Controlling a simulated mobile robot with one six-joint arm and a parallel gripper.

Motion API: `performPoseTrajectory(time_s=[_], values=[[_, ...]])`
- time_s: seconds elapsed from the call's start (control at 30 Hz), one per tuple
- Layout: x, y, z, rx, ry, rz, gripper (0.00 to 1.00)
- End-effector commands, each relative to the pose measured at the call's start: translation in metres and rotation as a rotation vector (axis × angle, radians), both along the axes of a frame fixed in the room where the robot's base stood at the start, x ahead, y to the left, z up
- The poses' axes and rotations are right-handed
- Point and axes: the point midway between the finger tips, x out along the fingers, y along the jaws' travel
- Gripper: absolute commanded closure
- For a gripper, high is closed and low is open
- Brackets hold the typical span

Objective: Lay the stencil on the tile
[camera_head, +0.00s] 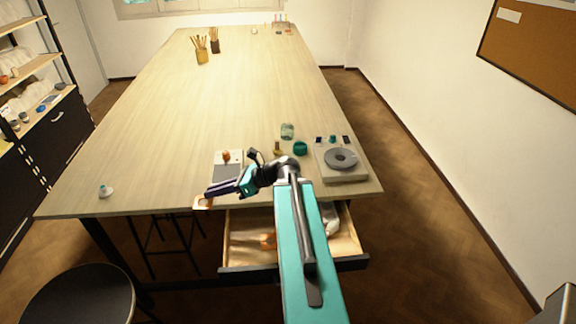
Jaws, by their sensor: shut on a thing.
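My gripper (212,190) is at the front edge of the table, its dark fingers pointing left. Just behind the fingers lies a pale board with a grey square, which looks like the tile (227,172). A small orange-brown knob-like thing (226,156) stands at its back part. The fingers hide the front of the board. The stencil is apart from the grey square, in front and to the left of it.
A turntable-like device with a grey disc (341,159) stands right of my arm. A green ring-shaped thing (300,148) and a glass jar (287,131) stand nearby. A small white-and-teal item (105,191) is at the front left. An open drawer (247,243) juts out below. The table's middle is clear.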

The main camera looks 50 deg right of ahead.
Motion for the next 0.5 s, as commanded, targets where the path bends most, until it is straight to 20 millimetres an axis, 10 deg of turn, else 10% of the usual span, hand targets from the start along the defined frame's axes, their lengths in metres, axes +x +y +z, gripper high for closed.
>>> performPoseTrajectory(time_s=[0.5], values=[[-0.081,-0.113,0.018,0.0,-0.001,-0.154,1.0]])
